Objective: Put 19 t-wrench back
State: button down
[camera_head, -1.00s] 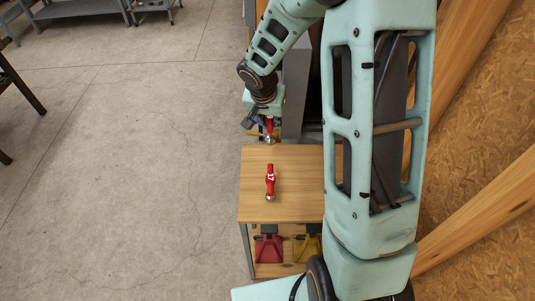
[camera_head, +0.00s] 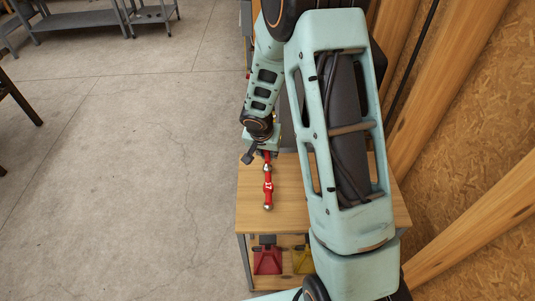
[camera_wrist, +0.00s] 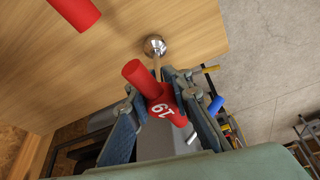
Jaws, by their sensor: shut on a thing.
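My gripper (camera_wrist: 158,90) is shut on the red handle of the 19 t-wrench (camera_wrist: 163,107), whose white "19" faces the wrist camera. Its thin shaft runs away from the jaws to a round silver socket (camera_wrist: 154,46), seen against the wooden table top. I cannot tell whether the socket touches the wood. In the head view my gripper (camera_head: 264,149) is over the far edge of the table, with the wrench partly hidden below it. A second red t-wrench marked 17 (camera_head: 268,188) lies on the table just nearer; its red handle end (camera_wrist: 74,11) shows in the wrist view.
The wooden table top (camera_head: 250,212) is bare to the left and front of the 17 wrench. A red item (camera_head: 267,260) and a yellow item (camera_head: 303,259) sit on the shelf below. A timber-framed board wall (camera_head: 480,130) stands right; open floor lies left.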

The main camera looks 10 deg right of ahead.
jog(key=shift+f, duration=0.15)
jog(key=c, duration=1.8)
grip_release()
jog(key=shift+o, duration=0.2)
jog(key=shift+s+a+r, duration=0.1)
jog(key=shift+r, duration=0.55)
jog(key=p+v, duration=0.1)
jog(key=v, duration=1)
jog(key=shift+p, duration=0.3)
jog(key=shift+r, duration=0.1)
